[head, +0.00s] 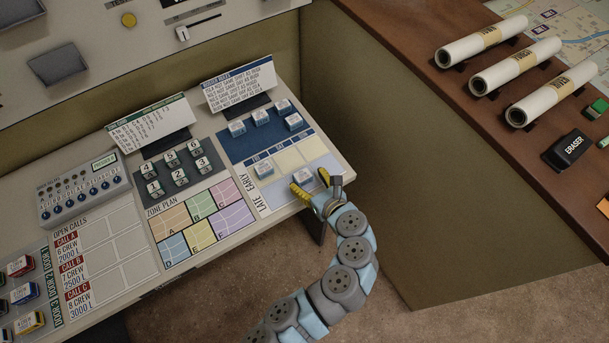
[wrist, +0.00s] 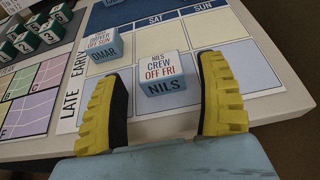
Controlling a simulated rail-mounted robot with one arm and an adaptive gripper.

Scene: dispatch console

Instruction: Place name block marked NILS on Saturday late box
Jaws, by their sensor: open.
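The NILS block (wrist: 165,76) is pale blue with a white top that reads "NILS CREW OFF FRI". It sits flat on the roster board (wrist: 262,101), in the late row under the SAT heading, which is the Saturday late box. In the head view the block (head: 300,176) is at the front of the board. My gripper (head: 312,186) is low over the board's front edge. In the wrist view its yellow fingers (wrist: 164,88) are open, one on each side of the block, with a small gap on both sides. The block's underside is hidden.
The OMAR block (wrist: 104,46) stands close by, behind and left, in the early row. Several more name blocks (head: 262,117) stand on the dark blue pad behind. Numbered blocks (head: 178,170) and the zone plan (head: 200,215) lie left. The desk edge is right in front.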

